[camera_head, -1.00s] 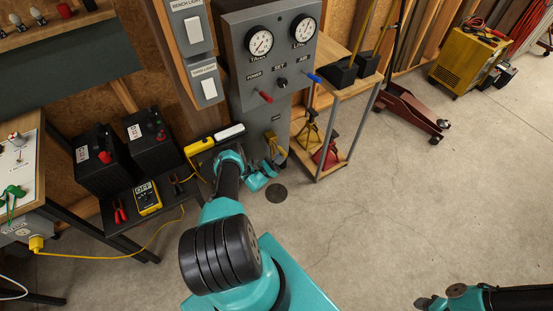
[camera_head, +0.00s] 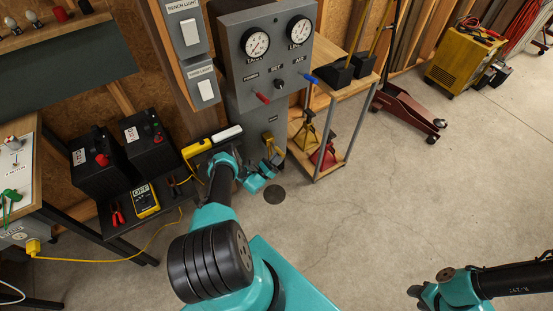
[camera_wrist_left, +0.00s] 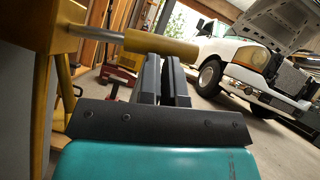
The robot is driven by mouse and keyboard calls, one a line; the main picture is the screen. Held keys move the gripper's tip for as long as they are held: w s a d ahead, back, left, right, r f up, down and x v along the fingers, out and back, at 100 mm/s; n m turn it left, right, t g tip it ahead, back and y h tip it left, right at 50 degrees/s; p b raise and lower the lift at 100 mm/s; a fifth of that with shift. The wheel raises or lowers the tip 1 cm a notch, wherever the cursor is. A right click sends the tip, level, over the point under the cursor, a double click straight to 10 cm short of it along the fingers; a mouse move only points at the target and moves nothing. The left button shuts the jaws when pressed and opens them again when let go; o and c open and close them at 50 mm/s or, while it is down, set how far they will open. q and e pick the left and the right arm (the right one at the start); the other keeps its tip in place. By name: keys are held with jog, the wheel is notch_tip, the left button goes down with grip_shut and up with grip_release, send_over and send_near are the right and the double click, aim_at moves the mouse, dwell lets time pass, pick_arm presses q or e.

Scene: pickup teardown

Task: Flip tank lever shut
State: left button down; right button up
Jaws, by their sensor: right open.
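The grey panel (camera_head: 236,72) carries a gauge marked TANK (camera_head: 256,43) and a second gauge. A yellow lever (camera_head: 269,141) is low on the panel's front. In the left wrist view its thick yellow grip (camera_wrist_left: 162,47) sticks out sideways on a metal rod, across the fingertips. My left gripper (camera_head: 268,168) is just below and beside the lever in the head view. Its dark fingers (camera_wrist_left: 163,62) are close together with only a thin gap, and nothing shows between them. Contact with the grip cannot be told. My right gripper (camera_head: 416,298) is open at the lower right, far from the panel.
A red lever (camera_head: 263,98) and a blue lever (camera_head: 309,78) are higher on the panel. A wooden cart (camera_head: 349,92) with yellow and red jack stands is right of it. Batteries and a multimeter (camera_head: 146,200) are on the left shelf. The floor (camera_head: 370,210) in the middle is clear.

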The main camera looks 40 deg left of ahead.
pick_arm(q)
jog(key=w+d+f+v, duration=0.1)
jog(key=f+v, duration=0.1)
jog(key=v, duration=1)
jog(key=shift+s, duration=0.2)
jog(key=shift+f, duration=0.1)
jog(key=shift+a, duration=0.1)
